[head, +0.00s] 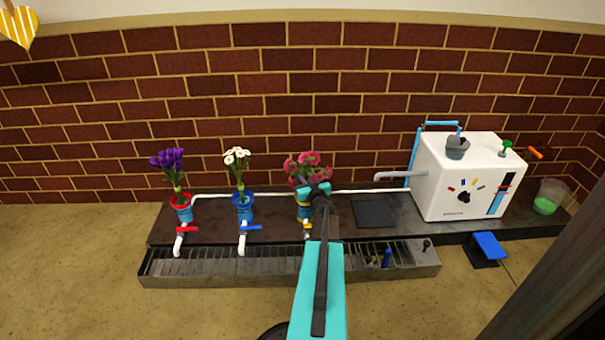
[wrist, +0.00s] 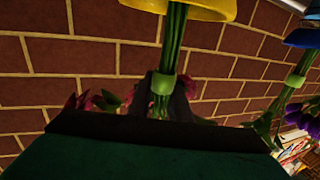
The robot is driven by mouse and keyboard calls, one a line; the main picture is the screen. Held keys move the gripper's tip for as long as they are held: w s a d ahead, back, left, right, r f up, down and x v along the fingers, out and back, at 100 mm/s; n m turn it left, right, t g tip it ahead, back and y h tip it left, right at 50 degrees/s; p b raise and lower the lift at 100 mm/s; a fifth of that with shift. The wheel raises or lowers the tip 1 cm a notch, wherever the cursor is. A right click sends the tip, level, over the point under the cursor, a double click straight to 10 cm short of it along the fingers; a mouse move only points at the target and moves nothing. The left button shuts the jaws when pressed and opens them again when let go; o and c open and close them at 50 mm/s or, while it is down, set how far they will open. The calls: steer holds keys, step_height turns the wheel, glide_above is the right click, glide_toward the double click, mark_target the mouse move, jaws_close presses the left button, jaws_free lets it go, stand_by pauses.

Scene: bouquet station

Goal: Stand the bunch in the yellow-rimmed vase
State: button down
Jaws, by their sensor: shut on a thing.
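The bunch of pink-red flowers (head: 307,167) stands roughly upright at the yellow-rimmed vase (head: 304,211). My gripper (head: 316,190) is shut on the bunch just below its blooms and partly hides the vase. In the wrist view, which is upside down, my gripper (wrist: 172,98) closes around the green stems (wrist: 175,45) near a light green band. The stems cross the yellow rim (wrist: 208,10) at the top edge. Their lower ends are out of frame, so I cannot tell how deep they reach.
A red vase (head: 182,208) with purple flowers and a blue vase (head: 243,208) with white flowers stand left. Taps and a grated drain trough (head: 220,264) lie in front. A white machine (head: 462,178) with a spout stands right, beside a dark square pad (head: 374,213).

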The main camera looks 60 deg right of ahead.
steer(key=shift+f, duration=0.4)
stand_by(0.7)
steer(key=c, duration=1.6)
jaws_free()
steer(key=shift+o, duration=0.2)
steer(key=p+v, duration=0.5)
steer(key=v, duration=0.8)
steer(key=shift+s+a, duration=0.3)
steer(key=shift+w+r, duration=0.1)
